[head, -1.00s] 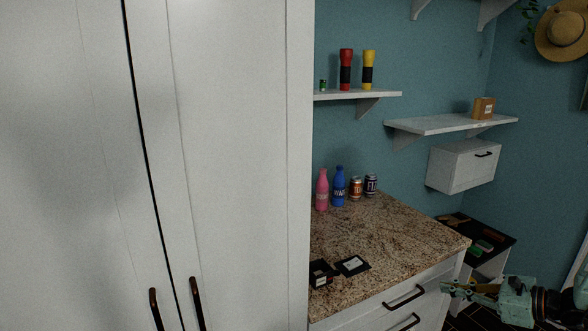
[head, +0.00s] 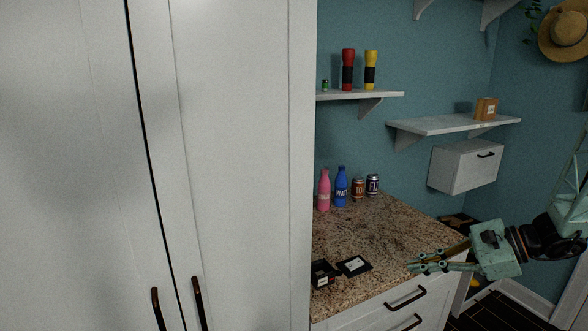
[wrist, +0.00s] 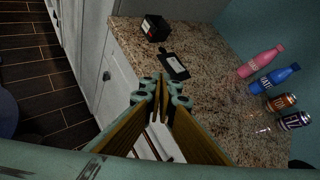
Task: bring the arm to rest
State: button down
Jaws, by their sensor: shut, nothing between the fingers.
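My gripper (head: 412,263) is at the lower right of the head view. Its fingers point left, in front of the granite counter's right front edge. In the wrist view its fingertips (wrist: 161,84) are together with nothing between them. They overlap the white drawer front and counter edge in that picture. Whether they touch the counter cannot be told.
The granite counter (head: 370,237) holds a pink bottle (head: 324,190), a blue bottle (head: 341,187), two cans (head: 358,188), a black box (head: 322,274) and a flat black item (head: 354,265). A tall white cabinet (head: 240,150) fills the left. Dark floor (head: 510,312) is clear at the lower right.

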jog(key=s+a+r+n+g+h, duration=0.35)
jog(key=s+a+r+n, duration=0.45)
jog(key=s+a+r, duration=0.55)
jog(key=s+r+n+h, duration=0.2)
jog(key=s+n, duration=0.1)
jog(key=s, duration=0.6)
jog(key=s+r+n+t+h, duration=0.1)
jog(key=s+r+n+h, duration=0.1)
jog(key=s, duration=0.7)
jog(key=s+r+n+t+h, duration=0.1)
jog(key=s+r+n+h, duration=0.2)
jog(key=s, duration=0.6)
jog(key=shift+d+r+n, duration=0.15)
jog(key=shift+r+n, duration=0.1)
jog(key=shift+n, duration=0.95)
